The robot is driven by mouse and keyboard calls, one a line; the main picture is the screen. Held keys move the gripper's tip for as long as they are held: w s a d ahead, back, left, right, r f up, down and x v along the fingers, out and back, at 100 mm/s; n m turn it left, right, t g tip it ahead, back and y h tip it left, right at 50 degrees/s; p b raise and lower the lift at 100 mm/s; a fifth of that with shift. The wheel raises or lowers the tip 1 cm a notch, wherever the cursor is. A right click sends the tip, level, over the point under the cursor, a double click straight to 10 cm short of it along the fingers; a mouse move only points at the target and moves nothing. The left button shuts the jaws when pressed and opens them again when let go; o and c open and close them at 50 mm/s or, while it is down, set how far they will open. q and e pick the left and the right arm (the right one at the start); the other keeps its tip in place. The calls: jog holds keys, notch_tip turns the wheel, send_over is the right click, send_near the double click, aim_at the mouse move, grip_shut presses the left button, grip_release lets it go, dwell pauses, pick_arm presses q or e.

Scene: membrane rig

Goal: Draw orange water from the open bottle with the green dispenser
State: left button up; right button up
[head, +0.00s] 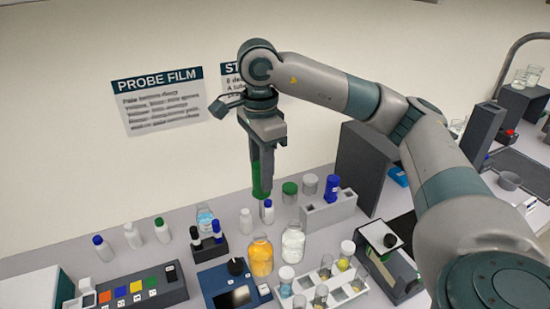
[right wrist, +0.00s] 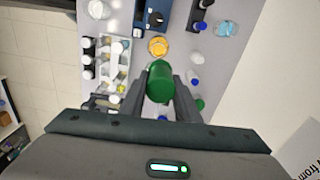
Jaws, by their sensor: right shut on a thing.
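My right gripper (head: 262,160) is shut on the green dispenser (head: 257,182) and holds it upright above the back of the bench. In the right wrist view the dispenser (right wrist: 160,82) shows as a green cylinder between the two fingers (right wrist: 160,95). The bottle of orange water (head: 261,260) stands on the bench, nearer the front than the gripper; it also shows in the right wrist view (right wrist: 158,46), just beyond the dispenser. The dispenser is apart from this bottle. Its lower end is hard to make out. My left gripper is not in view.
A bottle of white content (head: 293,245) stands right beside the orange one. A blue device (head: 236,284) and a tube rack (head: 318,292) stand in front. Small capped bottles (head: 246,222) stand close by. A grey block (head: 330,210) holds a blue item (head: 332,188).

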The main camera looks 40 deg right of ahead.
aim_at(259, 190)
jog(key=shift+s+a+r, duration=0.15)
jog(key=shift+a, duration=0.25)
jog(key=shift+s+a+r, duration=0.1)
jog(key=shift+a+r, duration=0.05)
jog(key=shift+a, duration=0.2)
jog(key=shift+w+f, duration=0.1)
jog(key=shift+d+f+b, duration=0.1)
jog(key=shift+f+b, duration=0.55)
jog(key=shift+f, duration=0.85)
